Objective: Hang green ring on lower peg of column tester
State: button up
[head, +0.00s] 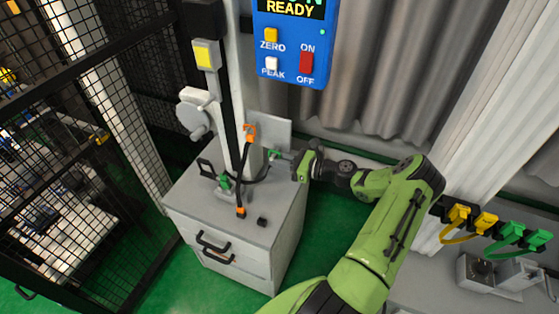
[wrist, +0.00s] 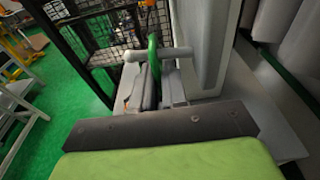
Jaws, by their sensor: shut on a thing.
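My gripper (head: 290,160) is beside the column tester's light column (head: 238,100), just right of its lower part, above the grey cabinet. In the wrist view, the green ring (wrist: 153,58) stands upright, seen nearly edge-on, between the grey fingers of my gripper (wrist: 155,75), which are shut on it. In the head view, only a small green patch (head: 273,154) shows at the gripper's tip.
A grey cabinet (head: 190,205) carries the column. A black cable with orange ends (head: 240,212) hangs beside it. A blue control box (head: 290,45) is above. Yellow (head: 458,218) and green (head: 520,240) loops hang at the right. A black mesh fence (head: 60,150) stands left.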

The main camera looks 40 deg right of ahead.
jog(key=o, duration=0.7)
jog(key=v, duration=1.2)
jog(key=a+r+n+g+h, duration=0.2)
jog(key=a+r+n+g, duration=0.35)
jog(key=a+n, duration=0.35)
jog(key=a+r+n+g+h, duration=0.1)
jog(key=a+r+n+g, duration=0.4)
jog(key=a+n, duration=0.4)
jog(key=s+a+r+n+t+h, duration=0.1)
jog(key=s+a+r+n+h, duration=0.1)
jog(key=s+a+r+n, duration=0.3)
jog(key=s+a+r+n+t+h, duration=0.1)
jog(key=s+a+r+n+h, duration=0.2)
jog(key=s, duration=0.8)
jog(key=a+r+n, duration=0.2)
jog(key=n, duration=0.2)
jog(key=shift+s+a, duration=0.15)
jog(key=shift+a, duration=0.05)
